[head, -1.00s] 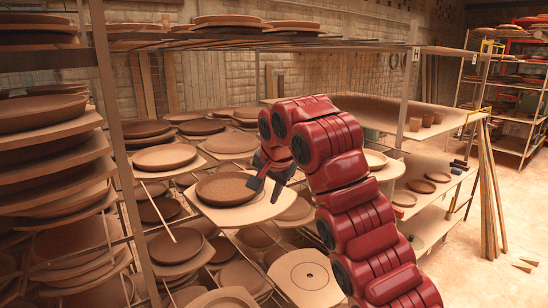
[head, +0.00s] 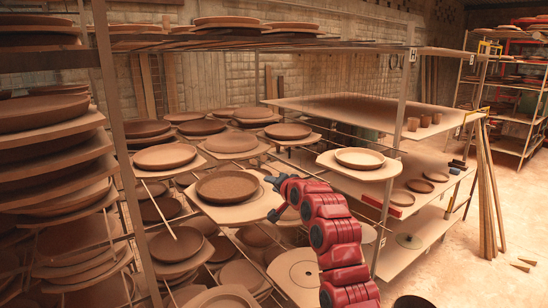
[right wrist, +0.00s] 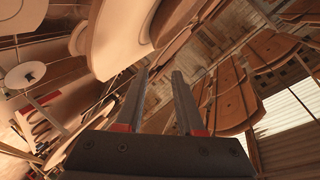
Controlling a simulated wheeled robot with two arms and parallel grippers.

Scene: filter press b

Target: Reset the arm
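My right arm (head: 335,232) comes in from the lower right of the head view and reaches toward the rack. Its gripper (head: 271,196) is beside the right edge of a board (head: 225,212) that bears a dark brown clay plate (head: 227,186). I cannot tell whether it touches that board. In the right wrist view the two fingers of the right gripper (right wrist: 160,74) stand apart with nothing between them. My left gripper is in neither view.
Rack shelves with several clay plates fill the left and middle. A lighter plate (head: 360,158) on a board stands right of the gripper. A metal post (head: 395,165) rises behind my arm. A wide shelf (head: 350,110) is mostly bare. Open floor (head: 500,240) lies at right.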

